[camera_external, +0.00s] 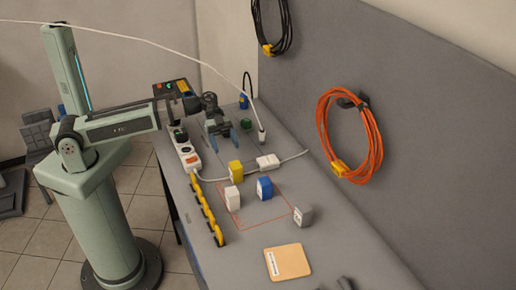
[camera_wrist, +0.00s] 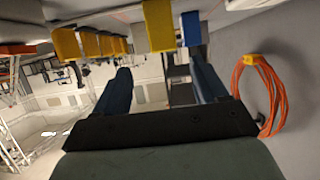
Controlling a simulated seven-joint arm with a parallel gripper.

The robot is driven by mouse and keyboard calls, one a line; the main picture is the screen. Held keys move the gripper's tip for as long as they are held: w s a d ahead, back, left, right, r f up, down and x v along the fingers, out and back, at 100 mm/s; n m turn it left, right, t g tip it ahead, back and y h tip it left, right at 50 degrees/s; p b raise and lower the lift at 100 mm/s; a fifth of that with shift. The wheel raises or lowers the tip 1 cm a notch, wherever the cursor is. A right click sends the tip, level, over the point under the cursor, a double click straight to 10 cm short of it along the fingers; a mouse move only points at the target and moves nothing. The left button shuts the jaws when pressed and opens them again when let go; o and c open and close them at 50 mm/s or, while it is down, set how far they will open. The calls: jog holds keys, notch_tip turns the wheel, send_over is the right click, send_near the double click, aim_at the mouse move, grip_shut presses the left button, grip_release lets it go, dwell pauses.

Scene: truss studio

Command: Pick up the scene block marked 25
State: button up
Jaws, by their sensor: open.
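Several small blocks stand on the grey bench: a yellow block (camera_external: 235,171), a white block (camera_external: 232,200), a blue block (camera_external: 264,188) and a grey block (camera_external: 303,216). Some carry pale labels, but the numbers are too small to read, so I cannot tell which is marked 25. My gripper (camera_external: 221,138) is open and empty above the far part of the bench, beyond the blocks. In the wrist view, my gripper (camera_wrist: 161,72) shows two dark blue fingers spread apart. A yellow shape (camera_wrist: 158,25) and a blue shape (camera_wrist: 192,28) appear beyond the fingertips.
A thin red outline (camera_external: 244,228) surrounds part of the block area. A row of yellow pieces (camera_external: 206,209) lines the left edge. A white power strip (camera_external: 187,156) and cable lie near the arm. A tan board (camera_external: 287,262) lies in front. An orange cable coil (camera_external: 322,130) hangs on the wall.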

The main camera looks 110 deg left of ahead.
jog(key=w+d+r+m+g, duration=0.2)
jog(key=w+d+r+m, duration=0.15)
jog(key=d, duration=0.65)
jog(key=w+d+r+m+g+y, duration=0.15)
jog(key=w+d, duration=0.25)
jog(key=d, duration=0.7)
jog(key=w+d+r+m+g, duration=0.3)
jog(key=w+d+r, duration=0.1)
jog(key=d, duration=0.6)
jog(key=n+g+y, duration=0.3)
jog(key=n+y, duration=0.3)
jog(key=y, duration=0.2)
send_near(233, 200)
jog(key=shift+s+a+r+t, duration=0.15)
jog(key=shift+s+a+r, duration=0.15)
jog(key=shift+a, duration=0.2)
jog(key=shift+s+a+r+t, duration=0.1)
jog(key=shift+s+a+r, duration=0.15)
jog(key=shift+a+r, duration=0.2)
jog(key=shift+s+n, duration=0.3)
jog(key=shift+n, duration=0.3)
jog(key=shift+f, duration=0.45)
jog(key=shift+w+f, duration=0.1)
jog(key=shift+f, duration=6.45)
